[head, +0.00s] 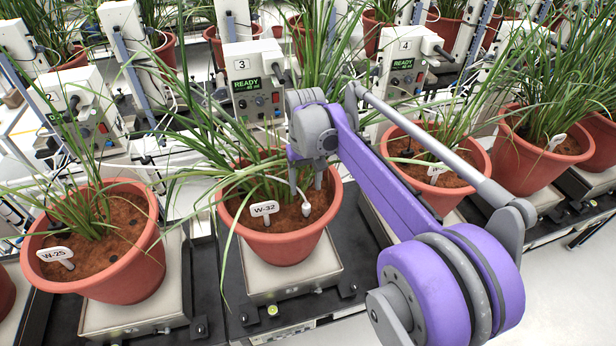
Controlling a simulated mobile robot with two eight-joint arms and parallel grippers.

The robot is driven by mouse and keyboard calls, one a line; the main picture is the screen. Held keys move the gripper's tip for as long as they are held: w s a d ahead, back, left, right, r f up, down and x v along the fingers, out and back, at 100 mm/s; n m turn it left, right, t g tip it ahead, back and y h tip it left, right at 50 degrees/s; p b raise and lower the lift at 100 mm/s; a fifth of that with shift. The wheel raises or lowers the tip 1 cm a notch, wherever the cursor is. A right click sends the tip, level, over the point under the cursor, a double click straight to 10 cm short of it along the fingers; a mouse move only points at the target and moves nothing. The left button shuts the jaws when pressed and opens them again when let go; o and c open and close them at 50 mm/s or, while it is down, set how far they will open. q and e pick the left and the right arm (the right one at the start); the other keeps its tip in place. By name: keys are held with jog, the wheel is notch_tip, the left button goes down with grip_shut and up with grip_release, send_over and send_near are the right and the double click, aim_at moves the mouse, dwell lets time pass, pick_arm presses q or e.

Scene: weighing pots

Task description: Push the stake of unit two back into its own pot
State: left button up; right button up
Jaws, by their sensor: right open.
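My right gripper (306,186) points down over the soil of the middle pot (273,246), its two fingers apart and empty. A small white stake head (305,209) shows just below the fingertips at the soil; whether they touch it I cannot tell. This pot carries the tag W-32 (265,208) and stands before the box marked 3 (255,80). My left gripper is not in view.
The pots stand on scales, such as the middle scale (300,276). A right pot (432,186) stands before the box marked 4 (402,68). Long leaves hang around my gripper and over the rims. More potted plants crowd the back. Bare floor (560,290) shows at the lower right.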

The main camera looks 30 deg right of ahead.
aim_at(306, 205)
notch_tip(306, 205, down, 9)
jog(key=shift+r, duration=0.2)
jog(key=shift+c, duration=0.3)
grip_shut()
